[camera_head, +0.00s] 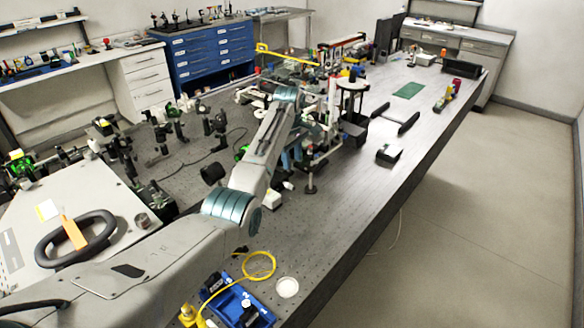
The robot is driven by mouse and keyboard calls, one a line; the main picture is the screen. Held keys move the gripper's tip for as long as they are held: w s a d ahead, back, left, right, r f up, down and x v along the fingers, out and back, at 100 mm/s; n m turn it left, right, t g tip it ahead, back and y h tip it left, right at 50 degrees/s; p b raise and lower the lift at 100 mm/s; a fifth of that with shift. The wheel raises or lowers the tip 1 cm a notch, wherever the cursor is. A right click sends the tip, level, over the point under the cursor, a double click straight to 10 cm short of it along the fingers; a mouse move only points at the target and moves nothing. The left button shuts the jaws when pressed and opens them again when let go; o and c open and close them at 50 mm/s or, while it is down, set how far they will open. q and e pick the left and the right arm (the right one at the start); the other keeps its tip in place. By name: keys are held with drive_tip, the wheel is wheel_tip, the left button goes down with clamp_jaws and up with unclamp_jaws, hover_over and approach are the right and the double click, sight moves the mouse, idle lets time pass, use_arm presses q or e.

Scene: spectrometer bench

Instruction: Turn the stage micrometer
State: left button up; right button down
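My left arm comes in from the lower left and reaches over the optical bench (345,215) to a crowded cluster of posts and mounts. My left gripper (293,156) is low among these parts, mostly hidden behind my forearm. I cannot tell whether its fingers are open or touch anything. I cannot single out the stage micrometer; the cluster around the gripper is too small and partly covered by my arm. My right gripper is not in view.
Post-mounted optics (215,125) stand left of my forearm. A black-topped stand (352,88) rises right of the cluster. A blue tray (238,303) and a yellow cable (259,265) lie at the near end. The bench's right strip is mostly clear past a small black box (389,154).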

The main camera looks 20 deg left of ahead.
sight(291, 186)
use_arm(q)
drive_tip(key=s+a+t+h+p, duration=0.2)
drive_tip(key=s+t+p, duration=0.2)
drive_tip(key=s+p, duration=0.1)
drive_tip(key=p+x, duration=0.1)
drive_tip(key=x, duration=0.2)
drive_tip(key=p+x, duration=0.1)
drive_tip(key=x, duration=0.7)
drive_tip(key=shift+a+f+p, duration=0.15)
drive_tip(key=shift+a+p, duration=0.15)
drive_tip(key=shift+p, duration=0.1)
drive_tip(key=shift+s, duration=0.1)
clamp_jaws()
